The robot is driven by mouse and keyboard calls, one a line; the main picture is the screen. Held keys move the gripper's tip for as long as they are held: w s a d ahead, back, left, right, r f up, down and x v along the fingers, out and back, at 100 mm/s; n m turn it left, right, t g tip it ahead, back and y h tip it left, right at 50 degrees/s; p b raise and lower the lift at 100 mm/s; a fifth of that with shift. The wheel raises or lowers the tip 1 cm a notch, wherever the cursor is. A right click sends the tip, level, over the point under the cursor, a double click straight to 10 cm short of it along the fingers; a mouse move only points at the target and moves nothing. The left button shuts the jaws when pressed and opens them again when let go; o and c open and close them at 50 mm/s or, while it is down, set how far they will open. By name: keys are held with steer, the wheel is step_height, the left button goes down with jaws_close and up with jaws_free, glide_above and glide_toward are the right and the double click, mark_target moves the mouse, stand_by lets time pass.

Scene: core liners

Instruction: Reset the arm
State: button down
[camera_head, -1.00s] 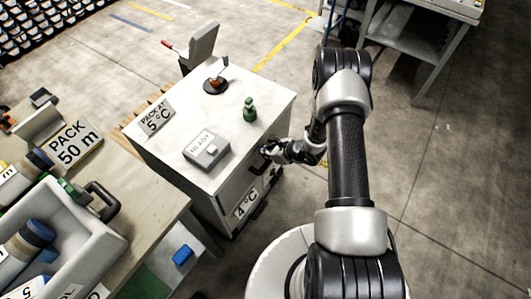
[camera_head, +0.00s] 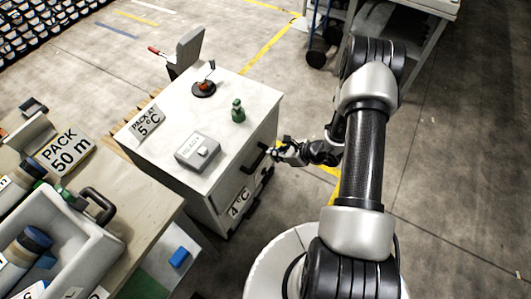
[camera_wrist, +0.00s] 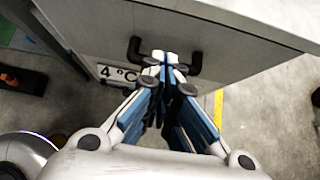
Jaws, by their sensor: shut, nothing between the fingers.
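My gripper (camera_head: 278,151) is shut and empty, just to the right of the white cabinet (camera_head: 166,166). In the wrist view my gripper (camera_wrist: 165,58) points at the cabinet front, with its fingertips together in front of the black handle (camera_wrist: 190,68). I cannot tell whether the fingertips touch the handle; in the head view a small gap seems to show. The black handle also shows in the head view (camera_head: 254,160). The cabinet's drawer front is shut and carries a "4 °C" label (camera_head: 240,203).
A bench with a grey tray (camera_head: 98,250) is at the left. Floor is free at the right.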

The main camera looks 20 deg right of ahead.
steer(key=shift+v, duration=1.15)
steer(key=shift+f, duration=0.1)
